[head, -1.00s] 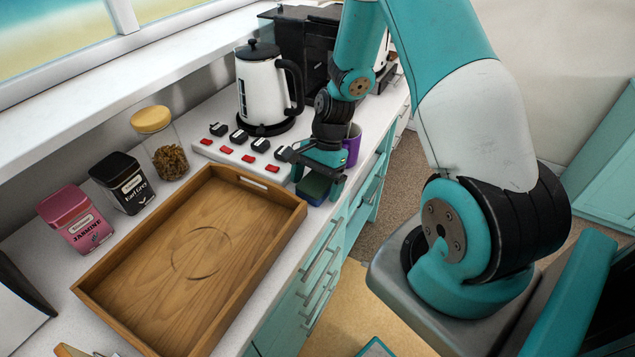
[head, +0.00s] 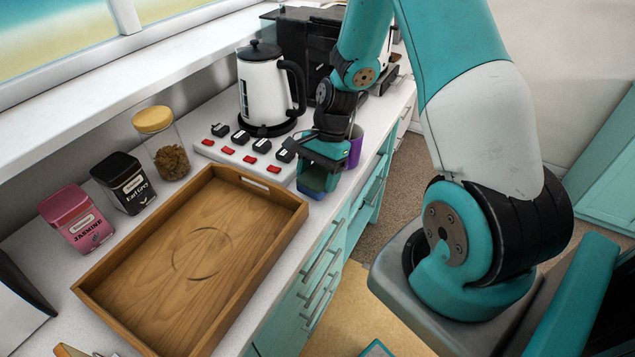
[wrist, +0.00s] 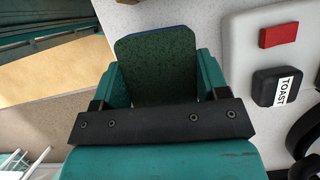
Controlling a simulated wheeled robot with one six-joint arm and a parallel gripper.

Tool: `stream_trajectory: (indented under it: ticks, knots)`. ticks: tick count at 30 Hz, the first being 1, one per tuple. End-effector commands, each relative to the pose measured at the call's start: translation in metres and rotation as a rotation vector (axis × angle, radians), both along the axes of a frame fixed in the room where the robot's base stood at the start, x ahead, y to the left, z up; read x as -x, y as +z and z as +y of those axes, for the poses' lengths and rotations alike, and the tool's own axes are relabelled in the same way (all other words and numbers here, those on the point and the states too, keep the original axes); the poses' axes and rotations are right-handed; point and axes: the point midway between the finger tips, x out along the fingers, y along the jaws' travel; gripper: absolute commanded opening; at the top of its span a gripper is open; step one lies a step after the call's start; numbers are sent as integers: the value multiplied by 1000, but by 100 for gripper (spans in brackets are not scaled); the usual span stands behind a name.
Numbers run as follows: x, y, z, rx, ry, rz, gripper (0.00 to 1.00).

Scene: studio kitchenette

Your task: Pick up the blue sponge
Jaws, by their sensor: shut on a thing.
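The blue sponge (head: 311,187) has a dark green scouring face. It is at the counter, close to the right end of the wooden tray, and my gripper (head: 320,172) is over it from above. In the wrist view the sponge (wrist: 157,62) shows its green face and a thin blue edge between the two teal fingers of my gripper (wrist: 157,82). The fingers are shut on its sides. I cannot tell whether its underside touches the counter.
The wooden tray (head: 150,255) lies just left of the sponge. A power strip (head: 215,151) with plugs and red switches is behind it. A white kettle (head: 262,90) and a purple mug (head: 355,148) stand nearby. The counter's front edge is close on the right.

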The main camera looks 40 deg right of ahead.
Motion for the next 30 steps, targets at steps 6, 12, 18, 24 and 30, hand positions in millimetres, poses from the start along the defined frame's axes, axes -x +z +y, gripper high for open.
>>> stream_trajectory:
  ticks: [6,12,18,24,30]
  knots:
    - [-1,48,-1,4,0,-8,46]
    - [-1,106,-1,4,0,-10,46]
    - [0,151,0,3,0,-4,46]
    - [0,173,0,1,0,-1,46]
    - [0,177,0,1,-1,0,46]
